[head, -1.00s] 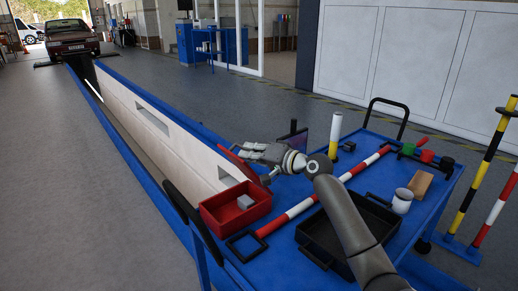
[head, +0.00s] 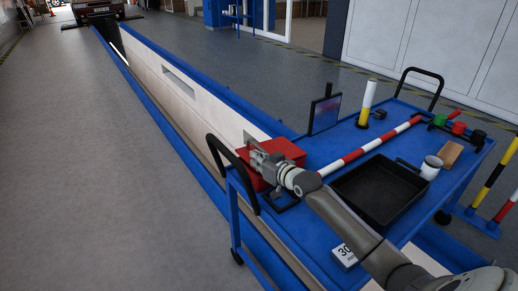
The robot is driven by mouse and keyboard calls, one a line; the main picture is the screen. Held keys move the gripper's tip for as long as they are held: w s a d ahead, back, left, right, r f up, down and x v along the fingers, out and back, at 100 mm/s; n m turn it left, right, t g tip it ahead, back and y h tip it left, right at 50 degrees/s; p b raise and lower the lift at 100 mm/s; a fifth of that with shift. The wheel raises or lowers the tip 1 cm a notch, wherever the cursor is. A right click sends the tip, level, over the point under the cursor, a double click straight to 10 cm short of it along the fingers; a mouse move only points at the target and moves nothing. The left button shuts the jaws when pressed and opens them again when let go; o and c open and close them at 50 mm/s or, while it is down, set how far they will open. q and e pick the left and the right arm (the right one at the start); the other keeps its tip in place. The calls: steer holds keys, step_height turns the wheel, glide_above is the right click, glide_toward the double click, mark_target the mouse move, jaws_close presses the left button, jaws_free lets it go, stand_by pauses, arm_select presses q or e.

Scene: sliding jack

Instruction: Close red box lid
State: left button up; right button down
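The red box (head: 286,149) stands at the left end of the blue cart, near the black handle. Its top shows as a flat red surface, and the lid looks down over the box. My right gripper (head: 255,153) is over the left part of the lid, at or very near it, and hides part of the box. The fingers are small and seen from the side, so I cannot tell whether they are open or shut. The inside of the box is not visible. My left gripper is not in view.
The blue cart (head: 316,225) also carries a black tray (head: 380,190), a red-and-white bar (head: 370,146), a dark upright screen (head: 324,114), a yellow-and-white cylinder (head: 368,103), a white cup (head: 431,167) and a block marked 30 (head: 344,256). A long pit runs behind the cart.

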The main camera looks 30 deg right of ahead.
step_height(320, 180, down, 2)
steer(key=shift+a+f, duration=0.1)
steer(key=shift+a, duration=0.05)
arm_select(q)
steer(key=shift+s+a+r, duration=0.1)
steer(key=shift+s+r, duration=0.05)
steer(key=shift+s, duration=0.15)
arm_select(e)
steer(key=shift+s+a+f, duration=0.1)
steer(key=shift+f, duration=0.2)
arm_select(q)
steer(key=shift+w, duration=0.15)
arm_select(e)
steer(key=shift+s, duration=0.15)
steer(key=v, duration=1.1)
steer(key=shift+s+r, duration=0.3)
